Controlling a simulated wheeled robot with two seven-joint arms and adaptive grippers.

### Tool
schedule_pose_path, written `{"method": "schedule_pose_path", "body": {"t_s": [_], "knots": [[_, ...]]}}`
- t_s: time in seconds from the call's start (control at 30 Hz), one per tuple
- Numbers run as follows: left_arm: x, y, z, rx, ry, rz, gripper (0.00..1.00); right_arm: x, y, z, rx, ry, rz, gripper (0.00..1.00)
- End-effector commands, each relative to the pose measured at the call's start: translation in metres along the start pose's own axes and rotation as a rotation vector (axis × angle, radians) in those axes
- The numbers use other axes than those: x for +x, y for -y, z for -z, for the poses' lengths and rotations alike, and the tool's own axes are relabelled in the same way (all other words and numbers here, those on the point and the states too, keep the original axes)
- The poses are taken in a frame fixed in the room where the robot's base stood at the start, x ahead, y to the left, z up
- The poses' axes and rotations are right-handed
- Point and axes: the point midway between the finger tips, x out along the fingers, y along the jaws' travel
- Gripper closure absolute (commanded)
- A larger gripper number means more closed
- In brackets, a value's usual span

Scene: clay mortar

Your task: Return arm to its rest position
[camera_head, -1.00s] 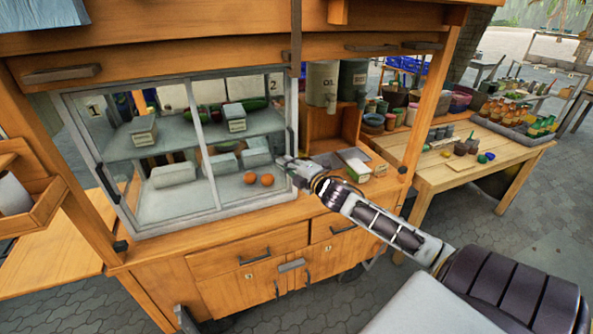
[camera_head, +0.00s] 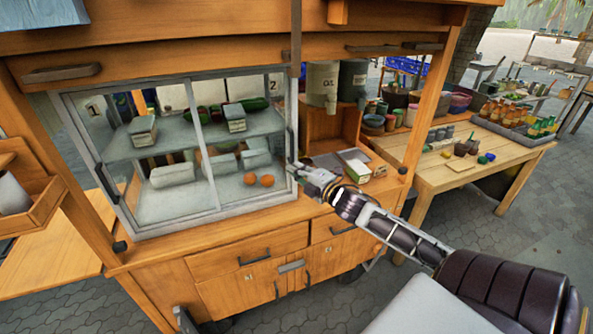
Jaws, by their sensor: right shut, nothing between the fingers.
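My right arm comes in from the lower right. Its gripper (camera_head: 300,168) is shut and empty, just in front of the right edge of the glass display case (camera_head: 178,208). I cannot tell whether it touches the frame or the handle there. The case's glass front looks closed, with grey boxes, green vegetables and two orange-brown round items (camera_head: 258,180) inside. My left gripper is not in view.
The wooden cart (camera_head: 230,250) has drawers and doors below the case. A white and green box (camera_head: 353,160) lies on the counter right of my gripper. A wooden table (camera_head: 460,180) with bottles stands further right. Paved floor at the lower right is free.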

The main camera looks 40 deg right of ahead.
Motion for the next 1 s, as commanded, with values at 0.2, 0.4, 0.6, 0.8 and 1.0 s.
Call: {"method": "schedule_pose_path", "body": {"t_s": [0.2,0.4,0.6,0.8,1.0], "knots": [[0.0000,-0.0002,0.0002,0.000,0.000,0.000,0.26,-0.0006,0.0000,-0.0001,0.000,0.000,0.000,1.00],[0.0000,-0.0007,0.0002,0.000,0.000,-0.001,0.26,-0.0005,0.0000,-0.0002,0.000,0.001,0.000,1.00],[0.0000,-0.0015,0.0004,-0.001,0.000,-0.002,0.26,-0.0005,0.0000,-0.0002,0.001,0.001,0.000,1.00],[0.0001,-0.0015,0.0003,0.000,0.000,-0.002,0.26,-0.0005,0.0000,-0.0002,0.038,0.001,0.000,1.00],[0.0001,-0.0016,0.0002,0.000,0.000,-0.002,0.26,-0.0005,0.0001,-0.0003,0.127,0.001,0.001,1.00]]}}
